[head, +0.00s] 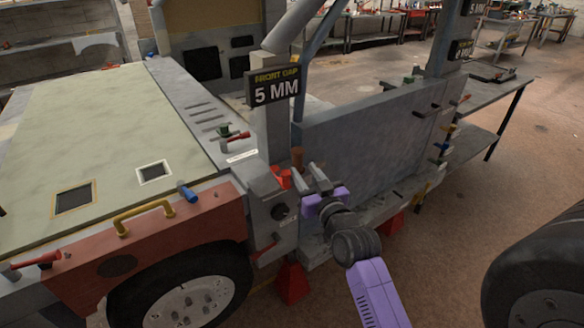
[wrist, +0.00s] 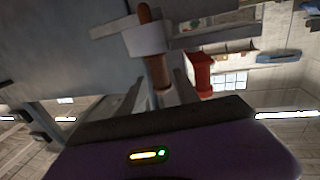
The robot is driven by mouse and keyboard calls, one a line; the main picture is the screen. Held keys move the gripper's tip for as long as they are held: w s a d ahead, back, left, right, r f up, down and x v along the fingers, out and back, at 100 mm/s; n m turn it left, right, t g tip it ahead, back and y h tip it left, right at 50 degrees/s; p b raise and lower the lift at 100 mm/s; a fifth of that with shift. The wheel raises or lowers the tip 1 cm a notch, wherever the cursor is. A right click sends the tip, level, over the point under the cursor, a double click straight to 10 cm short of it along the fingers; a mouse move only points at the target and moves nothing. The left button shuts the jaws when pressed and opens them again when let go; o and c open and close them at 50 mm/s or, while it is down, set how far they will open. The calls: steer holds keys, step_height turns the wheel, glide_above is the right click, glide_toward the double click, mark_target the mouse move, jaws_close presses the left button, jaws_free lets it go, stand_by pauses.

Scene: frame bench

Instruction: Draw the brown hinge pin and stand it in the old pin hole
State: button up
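The brown hinge pin (head: 297,158) stands upright at the hinge corner between the grey post and the blue-grey door panel. In the wrist view the brown pin (wrist: 160,72) passes through a pale hinge block (wrist: 146,42), with brown showing at both ends. My purple gripper (head: 318,180) is just right of and below the pin, its two grey fingers apart. In the wrist view my gripper (wrist: 162,92) has its fingers on either side of the pin's line, with no clear contact. I cannot make out the old pin hole.
A red part (head: 282,177) sits close left of my fingers and also shows in the wrist view (wrist: 203,72). The door panel (head: 370,140) stands behind my gripper. A "5 MM" sign (head: 276,87) is above. A blue cylinder (head: 187,190) lies on the vehicle's edge.

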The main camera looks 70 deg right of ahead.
mark_target(300, 163)
steer(key=p+x, duration=0.1)
steer(key=x, duration=0.5)
steer(key=shift+d+p, duration=0.1)
steer(key=shift+p, duration=0.25)
steer(key=shift+r, duration=0.1)
jaws_close()
